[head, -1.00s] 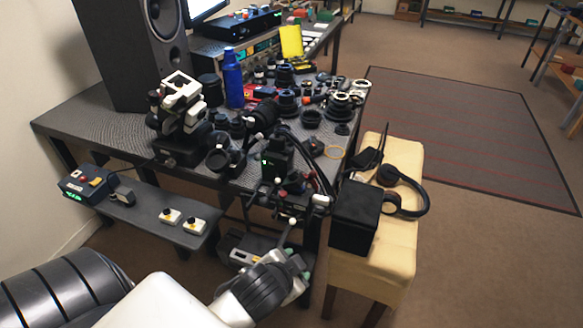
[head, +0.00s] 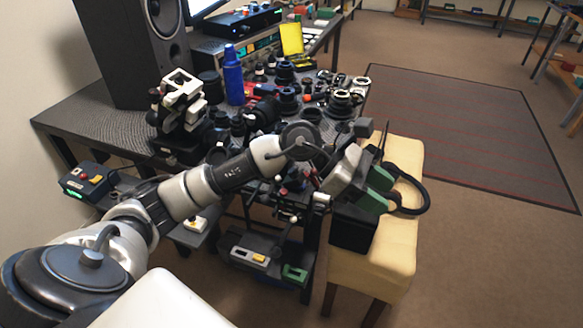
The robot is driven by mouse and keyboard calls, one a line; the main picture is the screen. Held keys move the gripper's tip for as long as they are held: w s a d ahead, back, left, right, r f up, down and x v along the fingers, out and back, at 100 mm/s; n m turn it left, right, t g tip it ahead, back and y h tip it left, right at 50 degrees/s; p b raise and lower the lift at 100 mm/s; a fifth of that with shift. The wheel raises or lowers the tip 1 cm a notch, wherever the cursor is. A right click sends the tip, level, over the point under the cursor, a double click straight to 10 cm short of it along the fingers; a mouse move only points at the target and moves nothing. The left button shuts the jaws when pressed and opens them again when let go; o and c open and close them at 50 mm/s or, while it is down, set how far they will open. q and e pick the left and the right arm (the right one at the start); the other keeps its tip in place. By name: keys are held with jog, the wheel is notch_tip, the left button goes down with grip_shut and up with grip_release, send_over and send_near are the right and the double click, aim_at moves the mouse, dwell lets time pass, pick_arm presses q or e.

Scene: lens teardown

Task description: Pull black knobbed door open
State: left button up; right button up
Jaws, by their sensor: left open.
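A black box (head: 352,232) sits on the cream-topped stool (head: 402,250) at right of centre. It is the likeliest place for the black knobbed door, but I cannot make out a door or knob on it. My left arm reaches in from the left across the front of the bench. My left gripper (head: 384,188), with green fingers, is open and empty over the box and hides its top and upper back. I cannot tell whether it touches the box. My right gripper is not in view.
Black headphones (head: 416,208) lie on the stool just right of my gripper. The dark bench (head: 85,120) behind holds lens parts, a blue bottle (head: 233,80) and a white-and-black instrument (head: 180,100). A low shelf unit (head: 240,240) stands below. The floor right of the stool is clear.

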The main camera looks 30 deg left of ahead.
pick_arm(q)
jog(key=w+a+f+m+y, duration=0.1)
jog(key=w+a+m+y, duration=0.1)
jog(key=a+y, duration=0.6)
jog(key=y, duration=0.5)
send_near(291, 170)
jog(key=shift+g, duration=0.4)
jog(key=f, duration=0.3)
jog(key=w+f, duration=0.1)
jog(key=f, duration=0.2)
jog(key=w+f, duration=0.1)
jog(key=f, duration=0.2)
